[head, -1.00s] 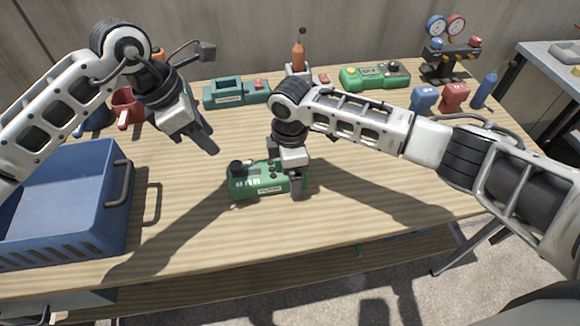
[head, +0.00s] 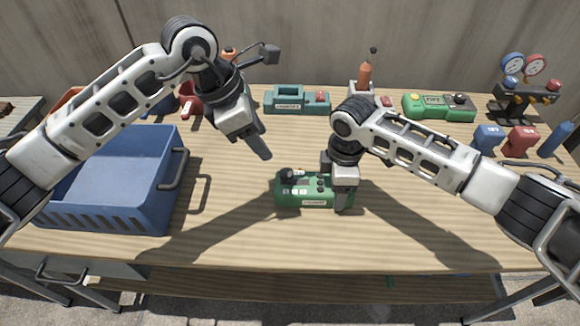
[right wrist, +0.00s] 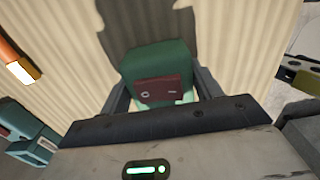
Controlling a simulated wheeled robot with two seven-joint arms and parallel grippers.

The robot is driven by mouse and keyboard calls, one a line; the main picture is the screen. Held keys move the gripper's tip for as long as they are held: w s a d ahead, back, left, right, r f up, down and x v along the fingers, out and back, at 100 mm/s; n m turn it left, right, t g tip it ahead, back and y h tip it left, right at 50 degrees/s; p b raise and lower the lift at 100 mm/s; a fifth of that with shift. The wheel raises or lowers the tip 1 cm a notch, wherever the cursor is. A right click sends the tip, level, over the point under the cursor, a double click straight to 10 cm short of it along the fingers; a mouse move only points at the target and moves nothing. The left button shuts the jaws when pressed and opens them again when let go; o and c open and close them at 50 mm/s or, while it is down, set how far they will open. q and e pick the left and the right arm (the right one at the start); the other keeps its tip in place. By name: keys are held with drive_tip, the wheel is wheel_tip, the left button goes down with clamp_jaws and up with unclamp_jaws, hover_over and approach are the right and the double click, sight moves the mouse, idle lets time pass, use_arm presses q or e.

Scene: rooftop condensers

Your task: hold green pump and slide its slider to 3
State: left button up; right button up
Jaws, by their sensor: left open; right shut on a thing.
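The green pump (head: 292,197) lies on the wooden table in the middle of the head view, with a label on its front and dark controls on top. A black knob (head: 287,173) stands at its left end; I cannot read its scale position. My right gripper (head: 343,198) is shut on the pump's right end from above. In the right wrist view the pump's green end (right wrist: 158,60) with a dark red panel sits between the fingers. My left gripper (head: 262,152) is open and empty, above and to the left of the pump, apart from it.
A blue crate (head: 100,212) stands at left. Behind are a teal device (head: 297,104), another green device (head: 438,107), an orange bottle (head: 365,75) and a gauge stand (head: 525,90). Blue and red blocks (head: 520,141) are at right. The table front is clear.

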sight(286, 172)
use_arm(q)
drive_tip(key=x, duration=1)
drive_tip(key=shift+d+f, duration=0.15)
drive_tip(key=shift+f, duration=0.15)
